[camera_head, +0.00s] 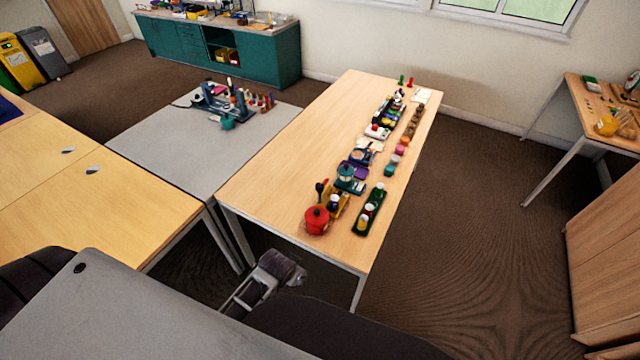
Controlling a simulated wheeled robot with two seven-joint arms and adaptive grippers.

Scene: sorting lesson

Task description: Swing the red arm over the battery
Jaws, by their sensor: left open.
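My left gripper (292,274) is low in the picture, in front of the near end of the long wooden table. It is open and no object shows between its fingers. It is well apart from the objects on the tables. I cannot pick out a red arm or a battery for certain. A small cluster of blue-grey and red items (222,101) on the grey table and a crowded row on the wooden table are too small to tell apart. My right gripper is not in view.
The wooden table (280,165) carries a red pot (317,221), a green tray (363,226) and several small items along its right side; its left side is clear. The grey table (165,150) stands to its left. A teal cabinet (270,62) stands at the back wall.

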